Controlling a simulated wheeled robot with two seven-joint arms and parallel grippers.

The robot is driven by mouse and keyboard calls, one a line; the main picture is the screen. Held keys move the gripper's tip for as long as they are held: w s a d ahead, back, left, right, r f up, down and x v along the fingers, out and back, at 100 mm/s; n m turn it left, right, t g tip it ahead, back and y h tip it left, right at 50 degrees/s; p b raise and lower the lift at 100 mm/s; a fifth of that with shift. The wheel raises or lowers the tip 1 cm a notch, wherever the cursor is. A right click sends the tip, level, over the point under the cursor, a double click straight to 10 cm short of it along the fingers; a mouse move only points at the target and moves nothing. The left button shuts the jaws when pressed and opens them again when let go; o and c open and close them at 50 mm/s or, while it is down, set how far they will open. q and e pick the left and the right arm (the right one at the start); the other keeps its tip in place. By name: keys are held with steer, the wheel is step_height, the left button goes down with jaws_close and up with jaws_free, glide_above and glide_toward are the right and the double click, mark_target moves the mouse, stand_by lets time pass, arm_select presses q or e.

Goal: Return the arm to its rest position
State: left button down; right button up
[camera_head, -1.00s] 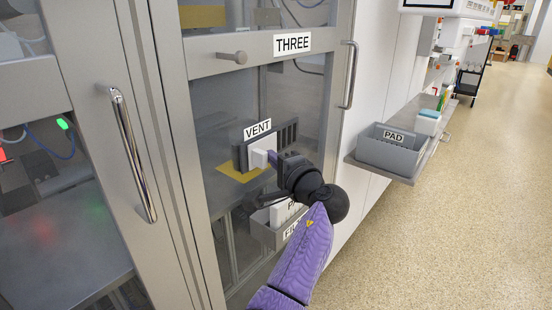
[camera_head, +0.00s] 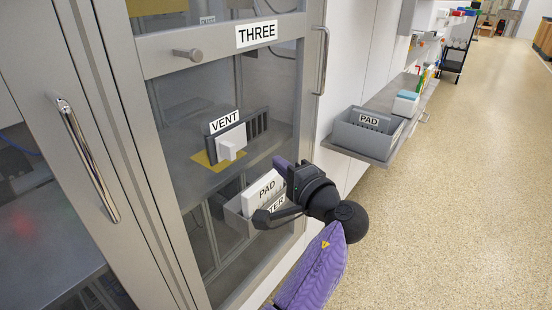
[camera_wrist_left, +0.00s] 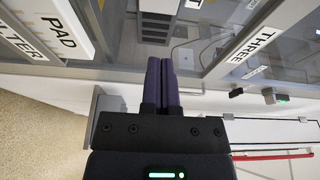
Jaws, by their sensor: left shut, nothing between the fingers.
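My left gripper (camera_head: 279,162) is shut and empty, with its purple fingers together in front of cabinet THREE. Its purple arm (camera_head: 318,270) comes up from the bottom of the head view. In the left wrist view the two fingers (camera_wrist_left: 161,78) lie side by side with nothing between them. The gripper is right of the VENT unit (camera_head: 257,124) and apart from the white block (camera_head: 231,142) on that unit's front. My right gripper is not in view.
A bin with a white PAD box (camera_head: 262,191) and a partly hidden FILTER label sits below the gripper. A grey PAD bin (camera_head: 362,135) stands on the shelf at right. The cabinet door handle (camera_head: 321,60) rises nearby. Open floor (camera_head: 450,200) lies at right.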

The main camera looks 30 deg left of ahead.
arm_select(q)
steer(key=shift+f, duration=0.1)
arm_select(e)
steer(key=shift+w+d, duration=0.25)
arm_select(q)
steer(key=s+d+f+m+h+p, duration=0.15)
steer(key=s+f+h, duration=0.25)
steer(key=f, duration=0.7)
steer(key=s+d+f+m+g+h+p, duration=0.1)
steer(key=s+f+m+h, duration=0.2)
steer(key=f, duration=0.7)
steer(key=s+d+f+m+h+p, duration=0.15)
steer(key=s+f+h, duration=0.3)
steer(key=f, duration=0.65)
steer(key=s+d+f+n+g+h, duration=0.15)
steer(key=s+f, duration=0.25)
steer(key=s, duration=0.4)
steer(key=s+f+n+g+h, duration=0.1)
steer(key=s+f+g, duration=0.1)
steer(key=s+f, duration=0.35)
steer(key=s+a+n+g+h+p, duration=0.1)
steer(key=s+n, duration=0.4)
steer(key=s, duration=1.9)
steer(key=shift+s+a+f+g+h+p, duration=0.15)
steer(key=shift+s+a+g+h+p, duration=0.3)
steer(key=shift+g, duration=0.8)
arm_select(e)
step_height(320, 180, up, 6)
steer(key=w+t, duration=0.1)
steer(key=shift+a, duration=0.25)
